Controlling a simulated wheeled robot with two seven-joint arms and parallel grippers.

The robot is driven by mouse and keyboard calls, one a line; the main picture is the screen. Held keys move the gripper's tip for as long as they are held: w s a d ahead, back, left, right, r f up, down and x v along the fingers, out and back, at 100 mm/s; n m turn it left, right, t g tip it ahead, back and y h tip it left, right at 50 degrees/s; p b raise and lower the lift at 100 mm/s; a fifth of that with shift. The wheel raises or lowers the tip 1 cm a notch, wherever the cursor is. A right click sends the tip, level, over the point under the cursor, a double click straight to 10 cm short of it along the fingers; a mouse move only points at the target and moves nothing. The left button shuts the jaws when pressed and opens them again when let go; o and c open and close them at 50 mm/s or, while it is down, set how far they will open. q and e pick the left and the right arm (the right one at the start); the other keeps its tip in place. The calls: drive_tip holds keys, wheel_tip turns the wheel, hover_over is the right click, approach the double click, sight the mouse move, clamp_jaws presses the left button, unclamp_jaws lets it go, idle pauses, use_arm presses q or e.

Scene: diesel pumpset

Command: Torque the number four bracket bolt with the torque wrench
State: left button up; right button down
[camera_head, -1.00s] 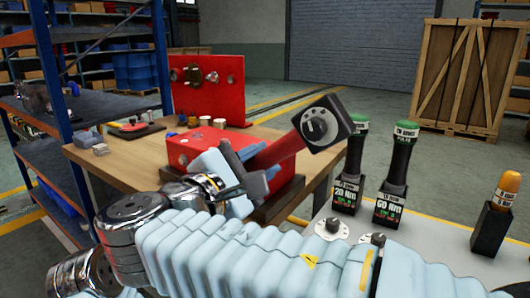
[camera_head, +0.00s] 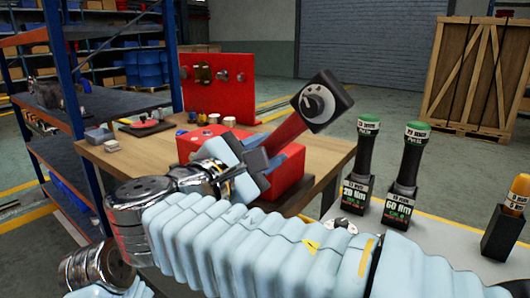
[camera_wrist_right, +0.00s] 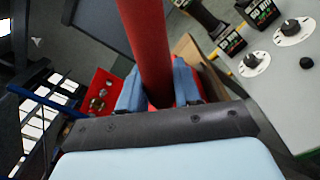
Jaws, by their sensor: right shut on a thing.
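My right gripper (camera_head: 262,166) is shut on a red-handled tool (camera_head: 285,135), likely the torque wrench, with a black head carrying a round dial (camera_head: 318,103). It is held tilted above the wooden bench, in front of a red block (camera_head: 205,143). In the right wrist view the blue fingers (camera_wrist_right: 158,90) close around the red shaft (camera_wrist_right: 147,40). An upright red plate (camera_head: 228,72) with several metal fittings stands at the back of the bench; a red surface with round fittings (camera_wrist_right: 98,92) shows in the wrist view. I cannot tell which bolt is number four. My left gripper is not in view.
An orange-topped one (camera_head: 518,190) stands at right. Blue shelving (camera_head: 60,100) flanks the wooden bench (camera_head: 160,160) at left. Small parts lie along the bench.

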drive_tip(key=shift+w+d, duration=0.1)
drive_tip(key=shift+w, duration=0.05)
idle(0.5)
drive_tip(key=shift+w+d, duration=0.2)
drive_tip(key=shift+w, duration=0.05)
idle(0.3)
use_arm(q)
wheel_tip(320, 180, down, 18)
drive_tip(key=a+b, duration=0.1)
drive_tip(key=b, duration=1.7)
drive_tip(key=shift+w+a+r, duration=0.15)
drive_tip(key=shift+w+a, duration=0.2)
use_arm(e)
drive_tip(key=s+d+f+m, duration=0.2)
drive_tip(key=d+f+m, duration=0.1)
drive_tip(key=f+m, duration=0.6)
drive_tip(key=shift+d+f, duration=0.3)
drive_tip(key=shift+f, duration=0.2)
idle(0.6)
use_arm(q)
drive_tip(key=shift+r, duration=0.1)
use_arm(e)
drive_tip(key=shift+s+r, duration=0.1)
drive_tip(key=shift+s, duration=0.05)
